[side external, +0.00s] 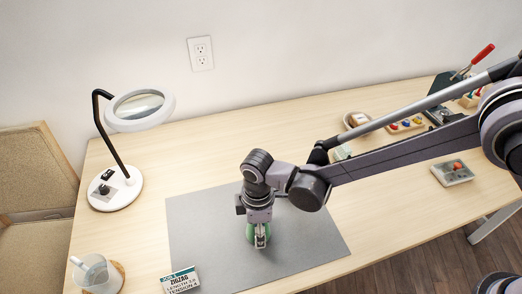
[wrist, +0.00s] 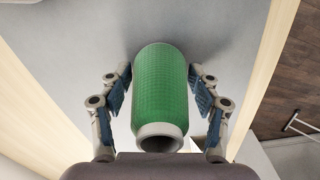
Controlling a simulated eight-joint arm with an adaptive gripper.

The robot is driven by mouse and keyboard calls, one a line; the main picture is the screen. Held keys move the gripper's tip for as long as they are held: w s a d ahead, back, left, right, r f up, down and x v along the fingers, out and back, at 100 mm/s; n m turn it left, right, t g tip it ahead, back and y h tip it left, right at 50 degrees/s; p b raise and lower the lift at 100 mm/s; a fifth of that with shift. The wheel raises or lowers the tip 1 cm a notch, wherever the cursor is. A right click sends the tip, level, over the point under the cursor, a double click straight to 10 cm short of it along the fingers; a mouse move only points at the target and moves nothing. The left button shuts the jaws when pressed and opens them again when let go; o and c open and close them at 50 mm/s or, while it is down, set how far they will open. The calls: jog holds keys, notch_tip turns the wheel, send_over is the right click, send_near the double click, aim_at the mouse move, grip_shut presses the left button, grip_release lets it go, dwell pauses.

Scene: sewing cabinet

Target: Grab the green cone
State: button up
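The green cone (wrist: 160,85) is a spool of green thread with a pale core end. In the wrist view it lies between the two fingers of my gripper (wrist: 160,105), with a small visible gap on each side, so the fingers look open around it. In the side external view the green cone (side external: 249,234) stands on the grey mat (side external: 200,240), and my gripper (side external: 260,238) points down over it and hides most of it.
A magnifier lamp (side external: 125,195) stands at the left. A glass mug (side external: 95,268) and a small zigzag label card (side external: 181,281) are at the front left. Most of the mat is bare.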

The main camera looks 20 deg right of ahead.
jog(key=c, duration=0.6)
jog(key=shift+o, duration=0.3)
jog(key=shift+r, duration=0.15)
